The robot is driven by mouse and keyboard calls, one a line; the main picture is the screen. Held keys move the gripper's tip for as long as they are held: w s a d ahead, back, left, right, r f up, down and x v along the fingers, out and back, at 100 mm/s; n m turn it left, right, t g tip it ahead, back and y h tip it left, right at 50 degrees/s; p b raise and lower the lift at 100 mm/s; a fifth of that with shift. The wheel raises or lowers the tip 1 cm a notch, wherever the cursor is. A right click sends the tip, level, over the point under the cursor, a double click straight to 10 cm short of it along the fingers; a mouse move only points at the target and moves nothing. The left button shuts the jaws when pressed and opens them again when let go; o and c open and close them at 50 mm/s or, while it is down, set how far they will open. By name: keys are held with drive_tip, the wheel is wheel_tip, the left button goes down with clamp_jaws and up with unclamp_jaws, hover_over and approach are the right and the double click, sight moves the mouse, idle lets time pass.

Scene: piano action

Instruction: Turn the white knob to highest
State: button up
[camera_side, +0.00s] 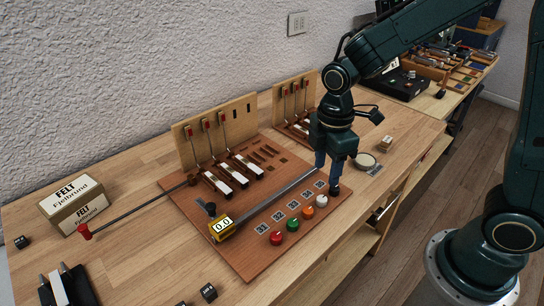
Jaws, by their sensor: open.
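The white knob (321,201) sits at the right end of a row of coloured knobs on the brown board. Its pointer setting is too small to read. My gripper (328,179) is open and points down, just behind and to the right of the white knob in the picture. Its fingers look empty and apart from the knob, though their exact height above the board is hard to tell.
An orange knob (307,212), a green knob (293,224) and a red knob (277,238) stand close beside it. A yellow gauge (223,227) reading 0.0 sits on a metal rail (275,193). A felt box (73,205) stands left. A round tin (366,160) lies right of my gripper.

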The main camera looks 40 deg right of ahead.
sight(322, 198)
drive_tip(key=shift+f, duration=4.35)
clamp_jaws()
